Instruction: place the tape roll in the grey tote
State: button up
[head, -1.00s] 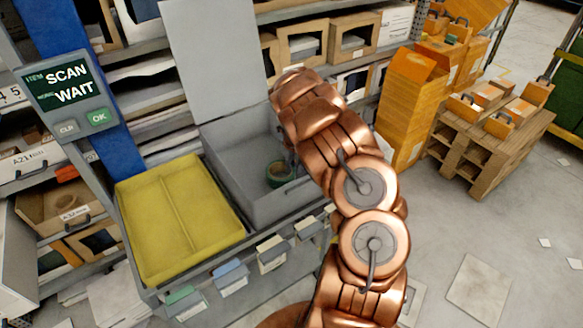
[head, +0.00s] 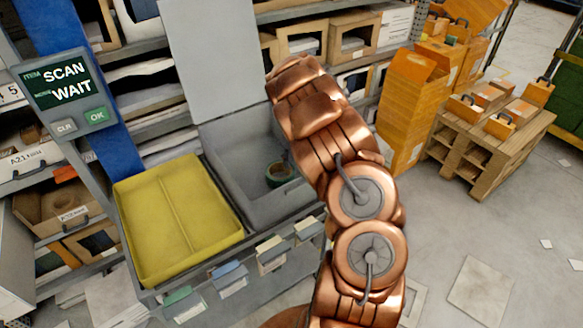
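The tape roll (head: 278,174), dark green with a tan inner ring, lies inside the grey tote (head: 225,160). It rests on the tote's floor near the right side, close to my arm in the picture. The tote's tall grey lid stands upright behind it. My copper arm crosses in front of the tote's right part and hides some of it. My gripper does not show; the arm's links cover the place where its end could be.
A yellow divided tray (head: 180,220) stands empty left of the tote. A scan terminal (head: 66,95) reads "SCAN WAIT". Coloured label cards hang along the front edge. Orange boxes (head: 405,105) and a wooden pallet (head: 490,145) stand right. The floor at right is mostly clear.

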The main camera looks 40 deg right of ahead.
jog(key=s+a+r+n+b, duration=0.1)
jog(key=s+a+r+n, duration=0.25)
jog(key=r, duration=0.35)
jog(key=s+a+r+n+b, duration=0.1)
jog(key=s+a+r+n, duration=0.3)
jog(key=r, duration=0.3)
jog(key=s+a+r+n+g, duration=0.1)
jog(key=s+a+r+n, duration=0.4)
jog(key=s+a+n, duration=0.6)
jog(key=s+a+n+g, duration=0.1)
jog(key=s+a+n, duration=0.5)
jog(key=s+n, duration=0.3)
jog(key=s+a+f+n+g, duration=0.1)
jog(key=s+a+n, duration=0.6)
jog(key=s+n, duration=0.2)
jog(key=shift+s+a+f, duration=0.15)
jog(key=shift+s+f, duration=0.05)
jog(key=shift+f, duration=0.1)
jog(key=shift+a+n, duration=0.15)
jog(key=shift+n, duration=0.1)
